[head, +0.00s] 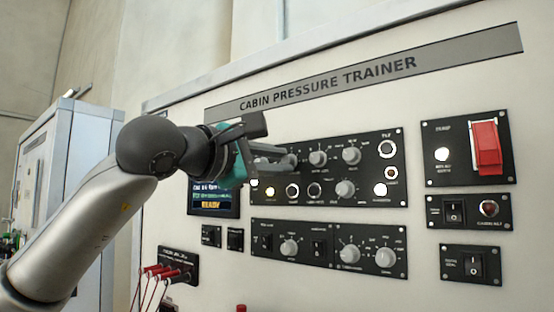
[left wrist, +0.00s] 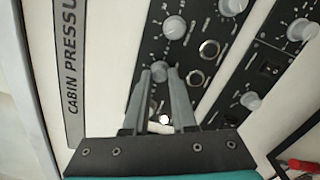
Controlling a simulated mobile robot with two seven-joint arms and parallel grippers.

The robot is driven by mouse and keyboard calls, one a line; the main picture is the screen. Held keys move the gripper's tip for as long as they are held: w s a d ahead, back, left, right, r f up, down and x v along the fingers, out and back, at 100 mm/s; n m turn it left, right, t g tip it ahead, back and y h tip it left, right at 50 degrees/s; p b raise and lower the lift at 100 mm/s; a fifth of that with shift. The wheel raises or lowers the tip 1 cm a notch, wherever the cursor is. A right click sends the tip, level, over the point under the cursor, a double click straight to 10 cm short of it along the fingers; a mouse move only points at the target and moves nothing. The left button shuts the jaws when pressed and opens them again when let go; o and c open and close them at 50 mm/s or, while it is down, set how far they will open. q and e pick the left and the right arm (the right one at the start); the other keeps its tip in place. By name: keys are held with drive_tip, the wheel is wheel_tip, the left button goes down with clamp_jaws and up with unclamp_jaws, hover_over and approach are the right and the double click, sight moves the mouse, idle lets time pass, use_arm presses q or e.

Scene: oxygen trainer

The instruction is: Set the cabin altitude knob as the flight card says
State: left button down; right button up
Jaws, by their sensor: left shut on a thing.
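My left gripper (head: 285,160) reaches the upper left of the wide black panel (head: 375,140) on the cabin pressure trainer. It is shut on a grey round knob, whose top shows between the fingertips in the left wrist view (left wrist: 160,69). In the head view the fingers hide most of this knob. Its label and pointer cannot be read, so I cannot tell its setting. Two more grey knobs, a middle one (head: 318,158) and a right one (head: 351,155), sit in the same row. No flight card can be made out. My right gripper is not in view.
A small screen (head: 213,208) reading "READY" sits below my left wrist. Lower panels carry knobs (head: 289,248) and switches. A red guard (head: 486,146) is at the right. Red leads (head: 160,270) hang at the lower left. A grey cabinet (head: 85,150) stands behind my arm.

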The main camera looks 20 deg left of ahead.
use_arm(q)
drive_tip(key=shift+r+m, duration=0.1)
drive_tip(key=shift+m, duration=1)
drive_tip(key=c, duration=0.7)
unclamp_jaws()
drive_tip(key=shift+s, duration=0.1)
drive_tip(key=b+v, duration=0.3)
drive_tip(key=v, duration=1.2)
drive_tip(key=shift+a, duration=0.1)
